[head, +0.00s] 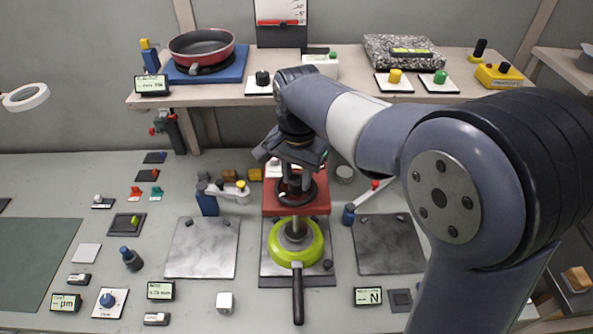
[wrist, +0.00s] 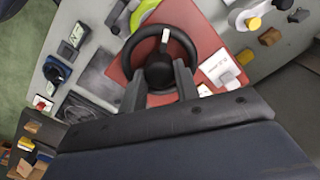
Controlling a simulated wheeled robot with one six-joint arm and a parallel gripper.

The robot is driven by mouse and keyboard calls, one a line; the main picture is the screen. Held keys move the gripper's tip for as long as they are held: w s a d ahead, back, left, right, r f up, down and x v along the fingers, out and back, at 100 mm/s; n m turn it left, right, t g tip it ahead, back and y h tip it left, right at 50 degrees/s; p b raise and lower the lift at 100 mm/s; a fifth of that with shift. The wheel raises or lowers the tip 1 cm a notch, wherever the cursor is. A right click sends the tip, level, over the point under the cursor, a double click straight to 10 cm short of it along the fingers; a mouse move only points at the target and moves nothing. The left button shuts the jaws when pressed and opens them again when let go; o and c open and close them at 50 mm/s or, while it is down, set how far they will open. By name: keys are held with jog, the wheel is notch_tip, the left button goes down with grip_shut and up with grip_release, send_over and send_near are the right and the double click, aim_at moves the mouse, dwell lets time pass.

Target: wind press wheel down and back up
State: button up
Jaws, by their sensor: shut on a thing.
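The press wheel (head: 309,196) is a black ring on top of the red press (head: 270,208) in the head view. In the wrist view the wheel (wrist: 207,40) shows its rim, a round dark hub and a white mark on one spoke. My gripper (wrist: 160,80) points down over the wheel, its two fingers on either side of the hub; it is shut on the wheel. In the head view my gripper (head: 294,176) partly hides the wheel. A lime-green pan (head: 272,243) with a black handle sits under the press spindle.
Grey plates (head: 202,250) lie left and right of the press. A blue clamp (head: 207,203) and a red-tipped lever (head: 350,214) stand close beside it. A shelf (head: 215,97) above carries a red pan (head: 202,46). Small displays and switches cover the left bench.

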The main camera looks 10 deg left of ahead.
aim_at(296, 180)
jog(key=m+p, duration=0.1)
jog(key=m, duration=0.4)
jog(key=shift+r+m, duration=0.1)
jog(key=shift+m, duration=0.2)
jog(key=m+p, duration=0.1)
jog(key=m, duration=0.9)
jog(key=shift+m, duration=0.4)
jog(key=m, duration=0.5)
jog(key=shift+s+m+p, duration=0.1)
jog(key=shift+m+p, duration=0.2)
jog(key=shift+p, duration=0.05)
jog(key=o, duration=1)
notch_tip(296, 180, up, 11)
jog(key=shift+s+f+b, duration=0.1)
jog(key=shift+f+b, duration=0.05)
jog(key=shift+b, duration=0.5)
